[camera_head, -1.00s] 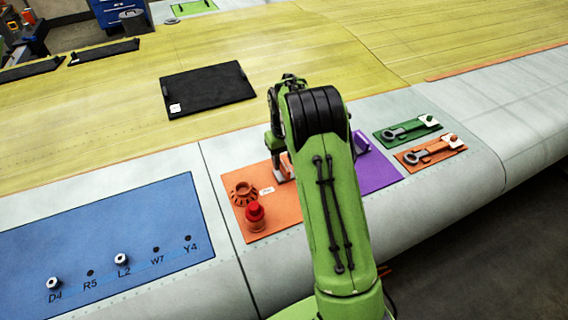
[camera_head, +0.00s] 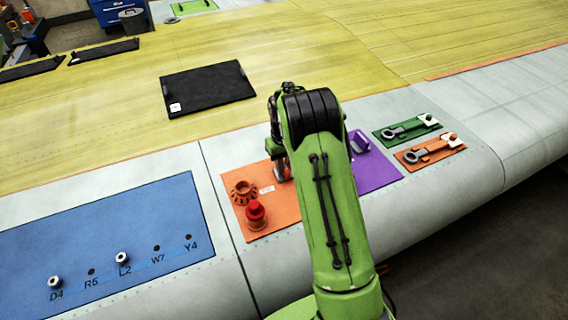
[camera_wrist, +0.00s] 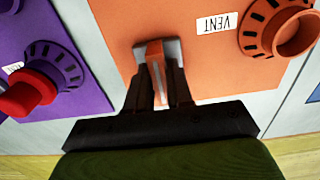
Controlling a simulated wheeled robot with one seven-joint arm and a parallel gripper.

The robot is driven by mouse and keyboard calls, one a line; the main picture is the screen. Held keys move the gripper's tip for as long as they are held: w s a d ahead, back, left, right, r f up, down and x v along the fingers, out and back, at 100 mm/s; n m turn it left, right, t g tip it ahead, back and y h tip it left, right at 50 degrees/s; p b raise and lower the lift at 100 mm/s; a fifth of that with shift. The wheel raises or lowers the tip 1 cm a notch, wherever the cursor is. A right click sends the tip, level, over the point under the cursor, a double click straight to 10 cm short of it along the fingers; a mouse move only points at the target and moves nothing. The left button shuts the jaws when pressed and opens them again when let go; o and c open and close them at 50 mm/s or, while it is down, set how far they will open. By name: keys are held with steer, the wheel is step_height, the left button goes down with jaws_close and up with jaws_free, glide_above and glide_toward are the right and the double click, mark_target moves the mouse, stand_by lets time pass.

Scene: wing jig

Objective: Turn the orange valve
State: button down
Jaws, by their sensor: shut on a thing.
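The orange valve handle (camera_wrist: 157,80) is a narrow orange bar on the orange panel (camera_wrist: 185,20), seen in the wrist view. My gripper (camera_wrist: 158,62) is shut on it, with one finger on each side. In the head view my gripper (camera_head: 281,172) is at the right part of the orange panel (camera_head: 285,212), partly hidden by my green arm. The handle's base is hidden by the fingers. A white VENT label (camera_wrist: 217,22) and an orange toothed ring (camera_wrist: 280,28) are beside the handle; the ring (camera_head: 244,193) also shows in the head view.
A red knob (camera_head: 256,210) stands near the ring. The purple panel (camera_wrist: 55,25) adjoins, with a toothed ring and a red knob (camera_wrist: 28,92); it shows right of my arm in the head view (camera_head: 378,175). Wrench panels (camera_head: 430,155) lie farther right, a blue panel (camera_head: 100,235) left.

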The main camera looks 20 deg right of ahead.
steer(key=shift+m, duration=0.3)
steer(key=m+b, duration=0.1)
steer(key=m, duration=0.3)
steer(key=m+b, duration=0.1)
steer(key=m, duration=0.3)
steer(key=shift+m, duration=0.3)
steer(key=m+b, duration=0.1)
steer(key=m, duration=0.3)
steer(key=m+b, duration=0.1)
steer(key=m, duration=0.3)
steer(key=shift+b, duration=0.3)
steer(key=shift+m, duration=0.4)
steer(key=c, duration=1.1)
jaws_free()
